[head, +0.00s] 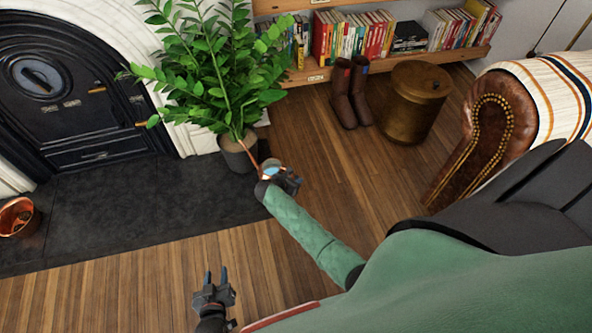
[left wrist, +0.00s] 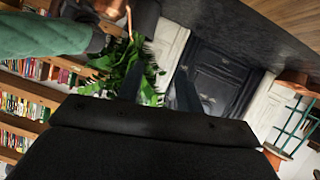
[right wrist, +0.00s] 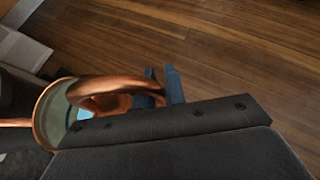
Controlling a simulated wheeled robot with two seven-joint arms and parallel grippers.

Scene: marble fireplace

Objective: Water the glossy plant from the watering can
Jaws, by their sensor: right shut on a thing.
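The glossy plant (head: 215,75) stands in a grey pot (head: 238,155) beside the fireplace; its leaves also show in the left wrist view (left wrist: 128,62). My right gripper (head: 290,180) is shut on the handle of the copper watering can (head: 271,168), in front of the pot. The can's thin spout reaches to the pot's rim; whether water flows cannot be told. The right wrist view shows the can's copper handle (right wrist: 110,88) at the fingers and pale water inside its open top. My left gripper (head: 216,276) is open and empty above the wooden floor.
The black fireplace (head: 60,90) and dark hearth (head: 130,210) are at left, with a copper bucket (head: 18,218). Brown boots (head: 350,95), a round brass-coloured bin (head: 415,105), bookshelves (head: 300,75) and a leather armchair (head: 480,140) stand behind and right. The middle floor is clear.

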